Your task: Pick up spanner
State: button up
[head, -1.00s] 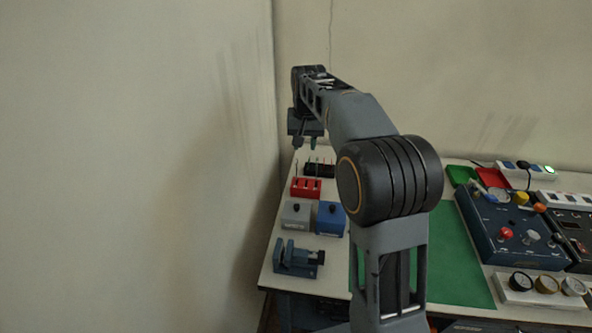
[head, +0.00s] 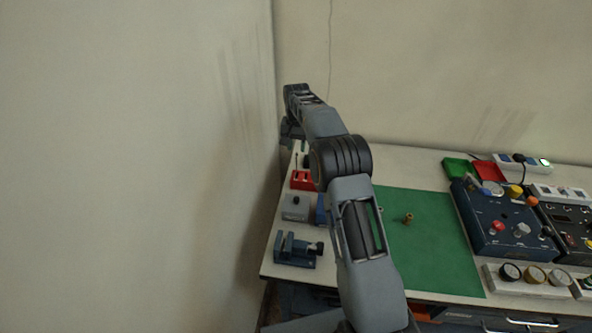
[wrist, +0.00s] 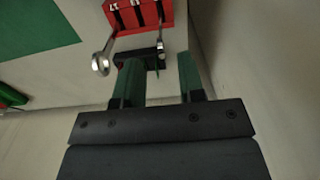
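A silver spanner (wrist: 101,62) with a round end shows in the wrist view, rising from the red rack (wrist: 127,16). A second slim silver tool (wrist: 161,42) rises from the rack's right side; I cannot tell its kind. The red rack also shows in the head view (head: 301,181) at the table's left side. My gripper (wrist: 160,68) is open and empty, its two green fingers apart. The spanner's round end lies left of the fingers and is not between them. In the head view my arm largely hides the gripper.
A black block (wrist: 143,57) with thin upright tools is close to the fingertips. A grey box (head: 295,208) and a dark blue vise (head: 297,250) stand nearer. The wall is close on the left. A brass fitting (head: 408,218) is on the green mat (head: 440,250).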

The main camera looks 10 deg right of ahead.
jog(key=shift+s+a+f+p, duration=0.1)
jog(key=shift+f+p, duration=0.8)
jog(key=shift+f, duration=2.5)
jog(key=shift+c, duration=0.2)
grip_shut()
